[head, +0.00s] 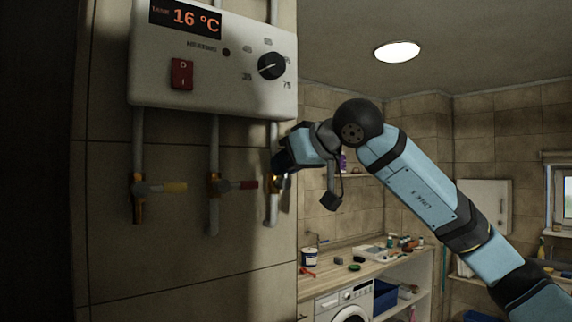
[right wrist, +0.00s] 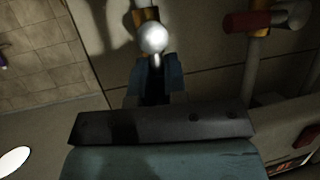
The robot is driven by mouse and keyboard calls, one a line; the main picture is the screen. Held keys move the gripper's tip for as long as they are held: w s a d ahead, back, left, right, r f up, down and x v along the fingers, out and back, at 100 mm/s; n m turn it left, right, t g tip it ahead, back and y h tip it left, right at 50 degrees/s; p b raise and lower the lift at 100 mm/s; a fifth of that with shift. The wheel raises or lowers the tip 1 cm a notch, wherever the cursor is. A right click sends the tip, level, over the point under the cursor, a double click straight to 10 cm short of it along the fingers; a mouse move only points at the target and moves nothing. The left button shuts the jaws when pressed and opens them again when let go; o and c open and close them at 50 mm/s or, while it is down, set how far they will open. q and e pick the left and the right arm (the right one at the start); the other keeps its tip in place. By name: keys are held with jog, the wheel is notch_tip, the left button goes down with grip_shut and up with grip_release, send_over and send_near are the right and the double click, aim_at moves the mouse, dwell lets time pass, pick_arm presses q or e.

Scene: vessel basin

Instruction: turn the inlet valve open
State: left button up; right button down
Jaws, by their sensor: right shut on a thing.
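Three brass valves sit on pipes below the white water heater (head: 215,60). The rightmost valve (head: 272,181) has my right gripper (head: 280,163) at it, and its handle is mostly hidden in the head view. In the right wrist view, my right gripper (right wrist: 150,88) is shut on that valve's handle, whose pale, shiny round part (right wrist: 153,39) shows by the fingertips. The handle's exact angle cannot be told. I see no label naming the inlet. My left gripper is not in view.
The heater has a red switch (head: 181,74) and a black dial (head: 271,66). A counter (head: 345,270) stands lower right.

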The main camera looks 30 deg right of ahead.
jog(key=shift+a+f+g, duration=0.2)
jog(key=shift+f+g, duration=0.1)
jog(key=shift+f, duration=0.35)
jog(key=c, duration=1.3)
grip_release()
jog(key=shift+c, duration=0.2)
jog(key=shift+o, duration=0.8)
jog(key=shift+s+a+r, duration=0.1)
jog(key=shift+s, duration=0.05)
jog(key=shift+d, duration=0.3)
jog(key=shift+w+r, duration=0.15)
jog(key=shift+w, duration=0.1)
jog(key=shift+s+r, duration=0.15)
jog(key=shift+s, duration=0.05)
jog(key=b+v, duration=0.3)
jog(key=v, duration=1)
jog(key=shift+s+d+f, duration=0.15)
jog(key=shift+s+f, duration=0.05)
jog(key=shift+f, duration=0.05)
